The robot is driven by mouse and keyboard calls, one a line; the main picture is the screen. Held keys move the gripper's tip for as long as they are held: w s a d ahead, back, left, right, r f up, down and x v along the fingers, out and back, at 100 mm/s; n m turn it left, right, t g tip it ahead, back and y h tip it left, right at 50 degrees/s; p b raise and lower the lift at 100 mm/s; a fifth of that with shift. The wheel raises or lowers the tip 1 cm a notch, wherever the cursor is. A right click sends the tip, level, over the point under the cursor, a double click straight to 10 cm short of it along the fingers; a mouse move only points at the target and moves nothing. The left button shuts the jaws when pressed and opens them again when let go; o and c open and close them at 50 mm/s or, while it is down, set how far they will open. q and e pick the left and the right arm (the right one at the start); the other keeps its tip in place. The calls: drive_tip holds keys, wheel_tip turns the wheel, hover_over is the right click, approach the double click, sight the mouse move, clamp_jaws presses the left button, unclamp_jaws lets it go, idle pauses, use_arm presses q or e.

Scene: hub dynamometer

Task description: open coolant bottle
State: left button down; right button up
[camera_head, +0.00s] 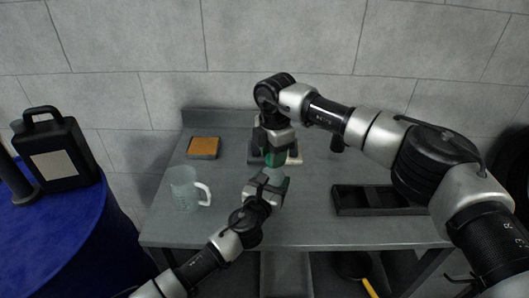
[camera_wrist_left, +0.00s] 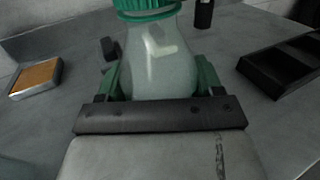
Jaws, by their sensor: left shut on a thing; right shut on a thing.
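The coolant bottle (camera_head: 278,177) stands over the middle of the grey table, a translucent pale body with a green cap. My left gripper (camera_head: 265,188) is shut on the bottle's body from the front. In the left wrist view the bottle (camera_wrist_left: 160,60) sits between green finger pads, with its ribbed green cap (camera_wrist_left: 148,12) at the top edge of the picture. My right gripper (camera_head: 273,150) comes down from above and is shut on the cap, which it mostly hides in the head view. Whether the cap has turned cannot be told.
A clear measuring jug (camera_head: 183,190) stands at the table's left. An orange-topped block (camera_head: 204,147) lies behind it. A black divided tray (camera_head: 375,211) lies at right. A black canister (camera_head: 55,150) stands on a blue drum (camera_head: 62,232) at far left.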

drive_tip(key=n, duration=0.8)
drive_tip(key=shift+r, duration=0.1)
use_arm(q)
drive_tip(key=shift+s+d, duration=0.1)
use_arm(e)
drive_tip(key=n, duration=0.6)
drive_tip(key=shift+w, duration=0.1)
drive_tip(key=n, duration=0.4)
use_arm(q)
drive_tip(key=shift+d, duration=0.1)
use_arm(e)
drive_tip(key=n, duration=1)
drive_tip(key=shift+a, duration=0.1)
drive_tip(key=n, duration=0.4)
drive_tip(key=shift+r, duration=0.1)
drive_tip(key=n, duration=0.6)
drive_tip(key=shift+a, duration=0.1)
drive_tip(key=n, duration=1)
drive_tip(key=shift+s, duration=0.2)
